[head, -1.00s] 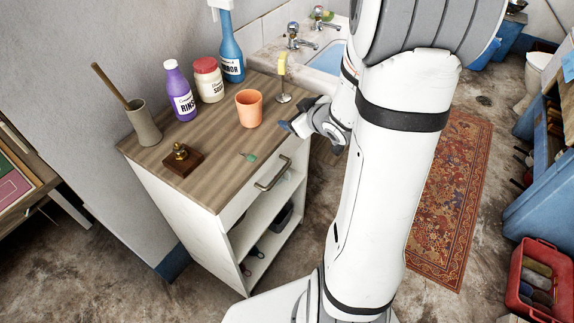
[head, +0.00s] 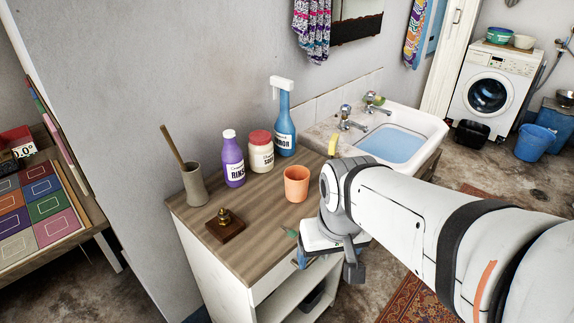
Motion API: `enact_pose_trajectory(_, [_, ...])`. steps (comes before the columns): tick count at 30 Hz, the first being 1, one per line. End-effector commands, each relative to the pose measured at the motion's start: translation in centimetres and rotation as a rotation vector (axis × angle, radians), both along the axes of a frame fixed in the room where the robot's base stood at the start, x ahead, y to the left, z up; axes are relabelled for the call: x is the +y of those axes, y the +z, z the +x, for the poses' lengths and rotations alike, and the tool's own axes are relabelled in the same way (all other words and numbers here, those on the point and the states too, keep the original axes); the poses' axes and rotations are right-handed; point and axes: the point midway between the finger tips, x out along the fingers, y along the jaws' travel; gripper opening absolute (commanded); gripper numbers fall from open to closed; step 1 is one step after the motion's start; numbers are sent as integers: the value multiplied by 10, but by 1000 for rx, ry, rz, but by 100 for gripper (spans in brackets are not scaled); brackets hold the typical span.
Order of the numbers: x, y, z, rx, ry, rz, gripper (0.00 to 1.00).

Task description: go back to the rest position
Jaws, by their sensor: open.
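My gripper (head: 328,262) hangs at the front right edge of the wooden-topped cabinet (head: 262,245), its fingers pointing down. Its jaws are open and I see nothing held between them. My white arm reaches in from the right and hides part of the cabinet's right side and front. A small green item (head: 291,233) lies on the top close beside the gripper, partly hidden.
On the cabinet stand an orange cup (head: 296,184), a purple bottle (head: 232,160), a red-lidded jar (head: 261,152), a blue spray bottle (head: 284,125), a grey holder (head: 194,186) and a brass piece on a wooden block (head: 225,226). A filled sink (head: 392,145) lies behind my arm.

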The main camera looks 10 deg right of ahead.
Motion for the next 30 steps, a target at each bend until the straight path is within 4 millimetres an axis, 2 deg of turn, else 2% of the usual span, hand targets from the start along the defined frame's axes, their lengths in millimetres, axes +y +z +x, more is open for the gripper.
enact_pose_trajectory(4, [0, 0, 1, -1, -1, 1, 78])
enact_pose_trajectory(7, [-1, 8, 0, -3, -1, 0, 78])
enact_pose_trajectory(16, [-1, 64, -2, -24, 1, -2, 78])
enact_pose_trajectory(30, [-1, 66, -3, -27, 1, -3, 78])
